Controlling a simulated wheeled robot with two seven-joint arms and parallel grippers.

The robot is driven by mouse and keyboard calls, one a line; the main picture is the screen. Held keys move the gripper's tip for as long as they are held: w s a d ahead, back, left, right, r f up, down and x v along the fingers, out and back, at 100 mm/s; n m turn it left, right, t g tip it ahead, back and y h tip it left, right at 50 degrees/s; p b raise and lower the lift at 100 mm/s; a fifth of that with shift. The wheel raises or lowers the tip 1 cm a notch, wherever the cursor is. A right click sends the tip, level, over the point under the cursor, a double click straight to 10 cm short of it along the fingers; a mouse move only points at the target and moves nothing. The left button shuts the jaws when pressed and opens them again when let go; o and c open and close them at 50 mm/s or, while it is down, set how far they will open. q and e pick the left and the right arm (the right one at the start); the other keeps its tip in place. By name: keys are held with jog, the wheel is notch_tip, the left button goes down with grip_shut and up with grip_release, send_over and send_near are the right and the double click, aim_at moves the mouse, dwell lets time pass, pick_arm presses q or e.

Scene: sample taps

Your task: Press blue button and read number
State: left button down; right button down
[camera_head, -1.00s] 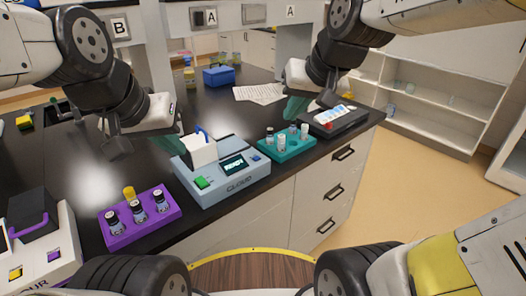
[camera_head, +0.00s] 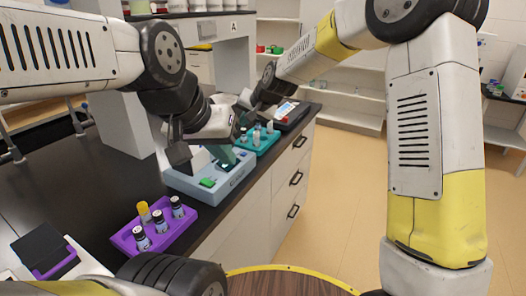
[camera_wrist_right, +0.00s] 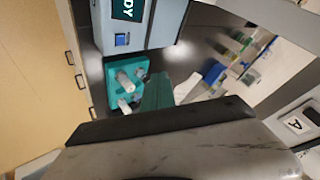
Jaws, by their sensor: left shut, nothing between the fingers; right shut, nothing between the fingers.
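The grey-blue machine (camera_head: 232,184) stands on the black bench, with a green button (camera_head: 208,182) on its front. In the head view my left gripper (camera_head: 222,156) is shut and empty over the machine, hiding its screen and blue button. The right wrist view shows the blue button (camera_wrist_right: 122,40) beside the dark screen (camera_wrist_right: 128,8), where only the letters "DY" show. My right gripper (camera_wrist_right: 158,92) is shut and empty, its teal fingers apart from the button in that picture. In the head view its fingertips are hidden behind my left gripper.
A purple rack (camera_head: 184,232) with several vials stands nearer on the bench. A teal rack (camera_head: 264,147) with vials and a dark device (camera_head: 300,112) stand beyond the machine. White drawers (camera_head: 265,215) lie below the bench edge; the floor at right is clear.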

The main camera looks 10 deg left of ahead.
aim_at(244, 154)
jog(key=shift+f, duration=0.2)
jog(key=shift+f, duration=4.35)
jog(key=shift+f, duration=0.15)
jog(key=shift+f, duration=0.25)
jog(key=shift+f, duration=0.4)
jog(key=shift+r, duration=0.8)
jog(key=shift+r, duration=0.1)
